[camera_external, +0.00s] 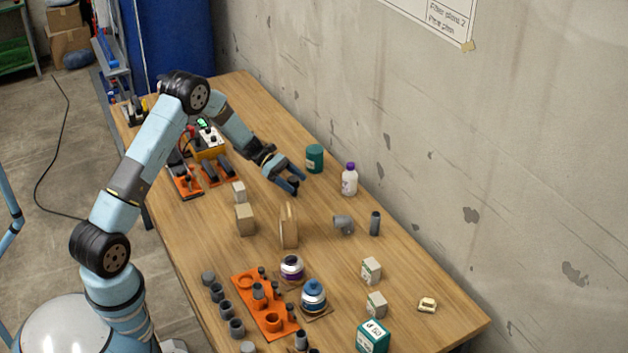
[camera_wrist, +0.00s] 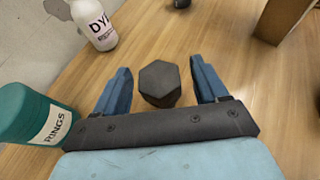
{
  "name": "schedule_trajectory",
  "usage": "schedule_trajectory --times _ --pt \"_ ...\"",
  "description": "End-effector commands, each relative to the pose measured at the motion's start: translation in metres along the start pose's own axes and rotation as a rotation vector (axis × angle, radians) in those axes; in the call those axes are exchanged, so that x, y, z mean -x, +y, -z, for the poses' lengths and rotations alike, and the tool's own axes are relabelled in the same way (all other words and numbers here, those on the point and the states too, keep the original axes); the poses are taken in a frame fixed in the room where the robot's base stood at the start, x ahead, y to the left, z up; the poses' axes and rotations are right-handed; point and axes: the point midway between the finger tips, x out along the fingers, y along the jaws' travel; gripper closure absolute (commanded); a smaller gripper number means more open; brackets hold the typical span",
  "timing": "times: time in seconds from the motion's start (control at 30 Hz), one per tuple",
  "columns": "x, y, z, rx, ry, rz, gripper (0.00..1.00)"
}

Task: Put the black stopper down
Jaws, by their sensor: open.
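The black stopper (camera_wrist: 160,83) has a dark hexagonal top. In the wrist view it stands on the wooden table between the two blue fingers of my gripper (camera_wrist: 162,88), with a visible gap on each side. My gripper (camera_external: 288,186) is open around it and low over the table. In the external view the stopper (camera_external: 293,182) is a small dark shape mostly hidden by the fingers.
A green rings tub (camera_external: 314,158) and a white bottle with a purple cap (camera_external: 349,180) stand close by. A wooden disc (camera_external: 288,226), a grey pipe piece (camera_external: 343,224) and a dark cylinder (camera_external: 375,223) stand nearer the camera. An orange tray (camera_external: 249,283) holds several fittings.

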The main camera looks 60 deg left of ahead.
Motion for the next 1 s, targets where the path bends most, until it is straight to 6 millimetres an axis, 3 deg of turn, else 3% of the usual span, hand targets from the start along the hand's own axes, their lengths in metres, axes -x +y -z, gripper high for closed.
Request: schedule_trajectory --times 0.3,0.5,0.87,1.0 --pt "0.063 0.001 0.0 0.0 0.0 -0.004 0.27" --pt "0.088 0.0 0.0 0.0 -0.001 -0.002 0.27" --pt "0.099 -0.001 -0.002 -0.004 0.002 0.002 0.27" --pt "0.095 -0.011 -0.024 -0.055 0.03 0.029 0.27"
